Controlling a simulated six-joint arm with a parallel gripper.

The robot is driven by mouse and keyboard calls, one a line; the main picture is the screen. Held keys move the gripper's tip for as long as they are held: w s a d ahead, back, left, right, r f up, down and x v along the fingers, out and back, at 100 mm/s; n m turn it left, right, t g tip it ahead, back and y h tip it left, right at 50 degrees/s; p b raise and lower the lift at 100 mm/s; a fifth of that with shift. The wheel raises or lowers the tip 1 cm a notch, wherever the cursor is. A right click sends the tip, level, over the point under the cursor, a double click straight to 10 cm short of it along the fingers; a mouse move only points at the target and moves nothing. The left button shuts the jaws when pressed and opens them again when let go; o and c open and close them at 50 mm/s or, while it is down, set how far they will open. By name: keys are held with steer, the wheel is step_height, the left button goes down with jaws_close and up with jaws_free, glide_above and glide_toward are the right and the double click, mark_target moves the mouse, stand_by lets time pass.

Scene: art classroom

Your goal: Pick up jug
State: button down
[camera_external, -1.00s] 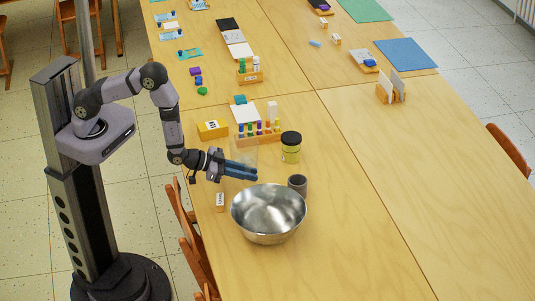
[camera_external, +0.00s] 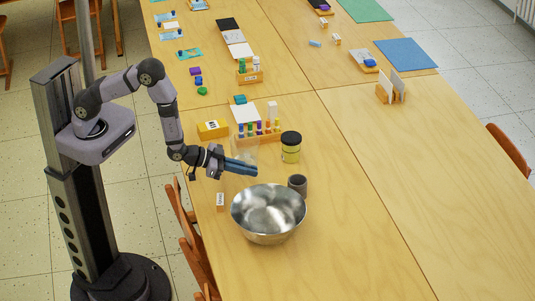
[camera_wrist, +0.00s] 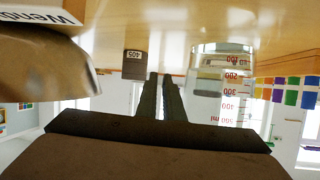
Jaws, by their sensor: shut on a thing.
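The jug is clear, with red volume marks, and shows at the right of centre in the wrist view (camera_wrist: 222,90), where the picture is upside down. In the external view it is a faint transparent shape (camera_external: 245,148) just behind my gripper, in front of the tube rack. The exact contact is hidden.
The steel bowl (camera_external: 268,232) stands in front of my gripper, with a grey cup (camera_external: 297,184) beside it. A dark-lidded jar (camera_external: 291,147) and a tube rack (camera_external: 257,134) stand behind. A small labelled block (camera_external: 220,201) lies below.

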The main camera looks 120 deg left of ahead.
mark_target(248, 157)
steer(key=shift+r+b, duration=0.35)
steer(key=shift+r, duration=3.8)
steer(key=shift+r, duration=0.15)
